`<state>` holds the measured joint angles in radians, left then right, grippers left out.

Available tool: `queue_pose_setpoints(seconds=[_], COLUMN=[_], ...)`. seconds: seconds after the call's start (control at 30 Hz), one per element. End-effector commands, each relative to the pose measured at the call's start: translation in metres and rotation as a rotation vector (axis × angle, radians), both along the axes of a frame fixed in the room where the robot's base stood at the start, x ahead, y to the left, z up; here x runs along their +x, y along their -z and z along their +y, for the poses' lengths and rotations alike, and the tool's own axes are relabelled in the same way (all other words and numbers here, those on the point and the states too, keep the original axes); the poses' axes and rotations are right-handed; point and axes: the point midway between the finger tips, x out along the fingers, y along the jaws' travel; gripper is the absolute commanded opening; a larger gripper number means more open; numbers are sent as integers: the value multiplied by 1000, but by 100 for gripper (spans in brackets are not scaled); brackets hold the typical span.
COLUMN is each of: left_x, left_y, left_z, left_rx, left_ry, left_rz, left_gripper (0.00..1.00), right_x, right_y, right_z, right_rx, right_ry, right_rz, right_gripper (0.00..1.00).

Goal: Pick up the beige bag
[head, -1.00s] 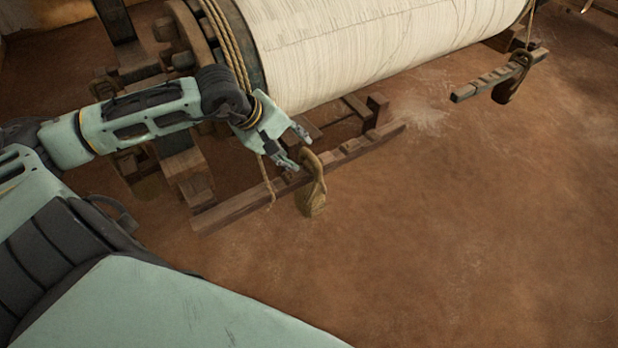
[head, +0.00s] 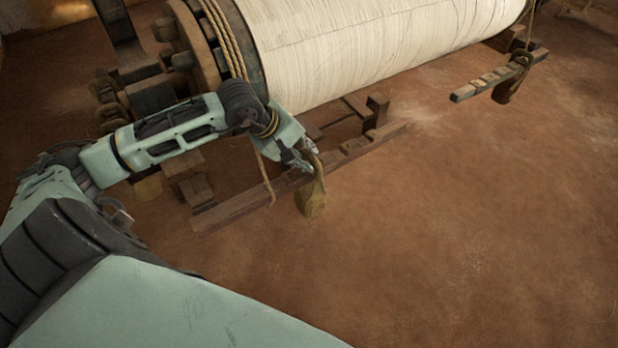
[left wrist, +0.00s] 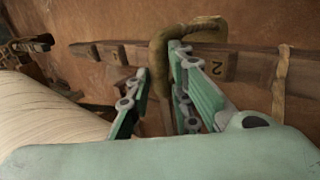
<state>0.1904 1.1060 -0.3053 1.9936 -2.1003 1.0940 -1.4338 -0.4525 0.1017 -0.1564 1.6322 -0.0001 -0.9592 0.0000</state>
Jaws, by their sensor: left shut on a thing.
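The beige bag (head: 311,201), olive-tan with a narrow looped top, hangs against the front of a notched wooden bar. My left gripper (head: 307,156) is at its top loop and is shut on it. In the left wrist view the loop (left wrist: 159,62) passes between the two green fingers (left wrist: 160,68). My right gripper is not in view.
The notched bar (head: 240,207) runs beneath a large white-wound roller (head: 380,45). A rope (head: 264,178) hangs just left of the bag. A darker bag (head: 507,90) hangs at another bar (head: 472,91) on the right. The brown floor (head: 450,230) is clear.

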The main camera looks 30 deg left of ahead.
Motion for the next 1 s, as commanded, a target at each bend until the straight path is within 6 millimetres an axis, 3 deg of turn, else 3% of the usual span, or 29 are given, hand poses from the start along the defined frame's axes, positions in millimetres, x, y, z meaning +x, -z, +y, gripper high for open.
queue_pose_setpoints(seconds=[0.13, 1.0], left_x=[1, 4], left_y=[-1, -11], left_z=[0, -1], left_rx=[-1, -3], left_ry=[0, 1], left_rz=[-3, -19], left_gripper=[0, 0], right_x=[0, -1], right_y=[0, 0], right_z=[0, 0], right_rx=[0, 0], right_ry=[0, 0], right_rz=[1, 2], right_gripper=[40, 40])
